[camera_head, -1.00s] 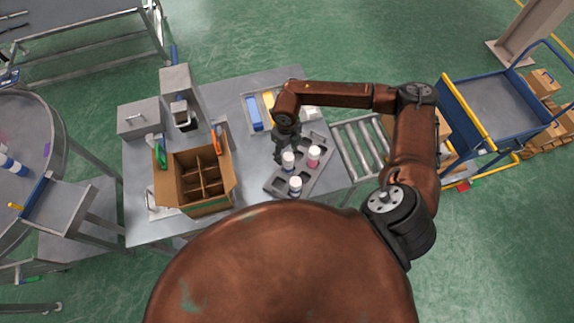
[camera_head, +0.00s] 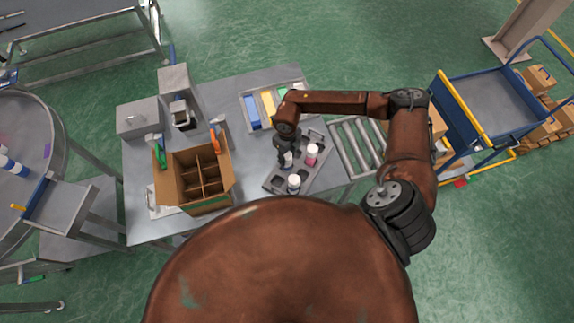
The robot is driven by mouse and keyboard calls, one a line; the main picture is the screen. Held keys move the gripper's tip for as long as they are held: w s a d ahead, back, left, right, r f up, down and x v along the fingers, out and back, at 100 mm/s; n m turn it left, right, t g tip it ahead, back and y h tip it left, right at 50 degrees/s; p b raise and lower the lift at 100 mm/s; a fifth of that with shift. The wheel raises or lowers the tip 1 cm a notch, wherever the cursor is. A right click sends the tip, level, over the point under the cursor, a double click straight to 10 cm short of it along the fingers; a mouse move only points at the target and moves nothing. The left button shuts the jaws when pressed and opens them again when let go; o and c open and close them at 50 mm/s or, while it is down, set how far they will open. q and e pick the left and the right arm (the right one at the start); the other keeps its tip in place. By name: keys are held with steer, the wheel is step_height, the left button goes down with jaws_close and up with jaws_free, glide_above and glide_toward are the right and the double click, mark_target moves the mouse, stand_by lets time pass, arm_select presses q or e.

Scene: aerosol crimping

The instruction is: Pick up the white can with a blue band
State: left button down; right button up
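A grey tray (camera_head: 272,183) with round pockets stands on the metal table and holds three white-topped cans. One can (camera_head: 288,159) stands at the left, partly covered by my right gripper (camera_head: 284,154); its band is hard to make out now. A second can (camera_head: 294,184) stands nearer me, with a bluish band. A third can (camera_head: 312,154) has a pink band. My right gripper reaches down from above at the left can, its fingers at or beside the can's top. Whether they are open or closed on it is too small to tell. My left gripper is not in view.
An open cardboard box (camera_head: 183,199) with dividers stands left of the tray. Behind the tray is a bin tray (camera_head: 244,112) with blue, yellow and green items. A roller conveyor (camera_head: 356,148) lies to the right. Metal fixtures (camera_head: 138,120) stand at the back left.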

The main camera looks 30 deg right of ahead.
jaws_close()
steer(key=shift+w+r, duration=0.1)
steer(key=shift+r, duration=0.05)
